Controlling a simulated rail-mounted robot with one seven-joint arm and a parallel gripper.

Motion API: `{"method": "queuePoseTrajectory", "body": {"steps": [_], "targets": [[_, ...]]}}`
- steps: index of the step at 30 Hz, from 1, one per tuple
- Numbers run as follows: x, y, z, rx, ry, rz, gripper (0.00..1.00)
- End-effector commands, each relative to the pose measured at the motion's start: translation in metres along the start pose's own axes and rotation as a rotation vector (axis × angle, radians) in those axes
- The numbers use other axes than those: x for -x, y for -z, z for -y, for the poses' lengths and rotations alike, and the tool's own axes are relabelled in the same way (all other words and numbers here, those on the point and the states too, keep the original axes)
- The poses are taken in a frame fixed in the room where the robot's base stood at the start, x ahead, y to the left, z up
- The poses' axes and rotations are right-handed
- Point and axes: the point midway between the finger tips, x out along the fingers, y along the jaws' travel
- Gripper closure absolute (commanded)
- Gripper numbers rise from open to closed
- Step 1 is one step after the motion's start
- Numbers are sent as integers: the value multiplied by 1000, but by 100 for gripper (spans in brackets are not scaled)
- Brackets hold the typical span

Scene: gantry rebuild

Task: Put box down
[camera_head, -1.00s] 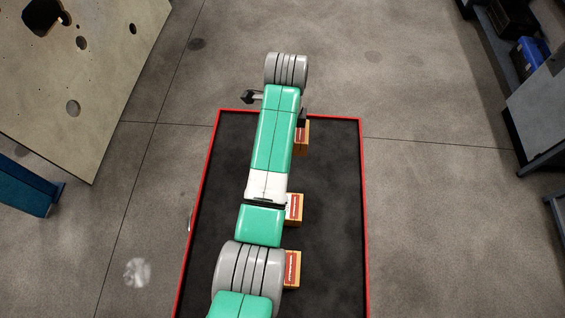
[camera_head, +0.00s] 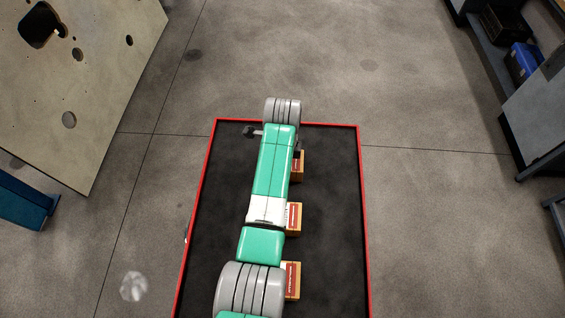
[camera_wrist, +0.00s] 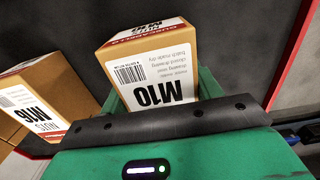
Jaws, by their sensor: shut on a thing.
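A cardboard box marked M10 (camera_wrist: 155,68) with a white label and red stripe sits at the jaws of my gripper (camera_wrist: 165,115) in the wrist view. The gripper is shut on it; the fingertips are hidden. In the head view the held box (camera_head: 298,166) shows partly from behind my green arm, at the far end of the black mat (camera_head: 335,225). I cannot tell how high its underside is above the mat. A second box, marked NUTS M16 (camera_wrist: 42,98), stands left of the held box in the wrist view.
Two more boxes, a middle one (camera_head: 295,217) and a near one (camera_head: 292,281), stand in a row on the mat, partly hidden by my arm. A red border (camera_head: 362,190) edges the mat. The mat's right side is clear. A holed panel (camera_head: 75,85) stands left.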

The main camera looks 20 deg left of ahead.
Motion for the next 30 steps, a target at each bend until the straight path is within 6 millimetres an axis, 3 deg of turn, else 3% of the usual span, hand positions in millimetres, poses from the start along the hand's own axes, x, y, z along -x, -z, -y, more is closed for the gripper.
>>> {"method": "queuePoseTrajectory", "body": {"steps": [1,2,5,15,24,30], "targets": [[-2,0,0,0,1,0,74],[-3,0,0,0,-1,0,35],[-2,0,0,0,-1,0,15],[5,0,0,0,1,0,15],[78,0,1,0,3,-1,15],[112,0,1,0,1,0,15]]}}
